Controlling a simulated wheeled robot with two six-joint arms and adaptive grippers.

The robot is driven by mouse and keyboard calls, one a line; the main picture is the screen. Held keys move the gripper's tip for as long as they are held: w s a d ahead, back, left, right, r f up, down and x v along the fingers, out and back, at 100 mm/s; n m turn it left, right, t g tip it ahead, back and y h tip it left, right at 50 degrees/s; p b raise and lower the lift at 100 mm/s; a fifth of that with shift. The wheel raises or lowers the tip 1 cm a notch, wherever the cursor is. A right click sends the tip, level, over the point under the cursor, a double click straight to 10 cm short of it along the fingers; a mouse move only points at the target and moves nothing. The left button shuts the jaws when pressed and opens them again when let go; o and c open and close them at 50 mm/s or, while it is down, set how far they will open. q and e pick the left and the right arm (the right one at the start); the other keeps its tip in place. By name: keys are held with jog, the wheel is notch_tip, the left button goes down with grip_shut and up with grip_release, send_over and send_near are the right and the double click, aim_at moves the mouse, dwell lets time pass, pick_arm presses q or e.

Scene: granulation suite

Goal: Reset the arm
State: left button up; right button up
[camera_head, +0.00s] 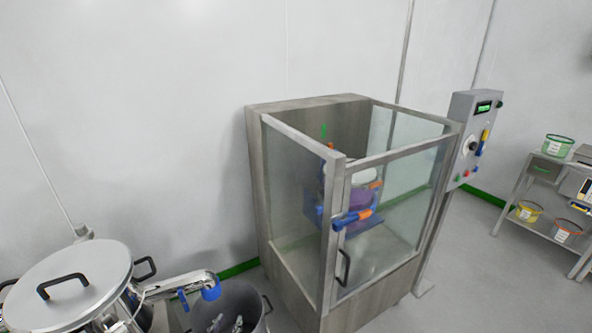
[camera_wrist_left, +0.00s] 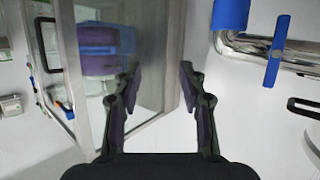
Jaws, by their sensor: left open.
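My left gripper (camera_head: 227,325) shows small at the bottom edge of the head view, in front of a dark round bin. Its two dark fingers stand apart in the left wrist view (camera_wrist_left: 160,78), with nothing between them. Past the fingers are pale wall and the edge of the glass-fronted cabinet. My right gripper is in neither view.
The glass cabinet (camera_head: 295,200) with a purple vessel inside stands right of the gripper; its control panel (camera_head: 472,140) is beyond. A steel lidded vessel (camera_head: 75,275) and a pipe with blue fittings (camera_head: 180,284) are to the left. A shelf (camera_head: 540,195) holds tubs at far right.

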pick_arm(q)
jog(key=s+a+r+g+y, duration=0.1)
jog(key=s+r+g, duration=0.15)
jog(key=s, duration=0.45)
jog(key=s+a+r+g+y, duration=0.1)
jog(key=s+a+g, duration=0.1)
jog(key=s+g, duration=0.3)
jog(key=s+a+r+g, duration=0.1)
jog(key=s+r+g, duration=0.15)
jog(key=s, duration=0.55)
notch_tip(320, 180, down, 27)
jog(key=s+a+g, duration=0.2)
jog(key=a, duration=0.1)
jog(key=s+a+f, duration=0.1)
jog(key=s+f, duration=1.5)
jog(key=s, duration=0.2)
jog(key=shift+s+f+g, duration=0.35)
jog(key=shift+g, duration=0.05)
jog(key=shift+c, duration=0.5)
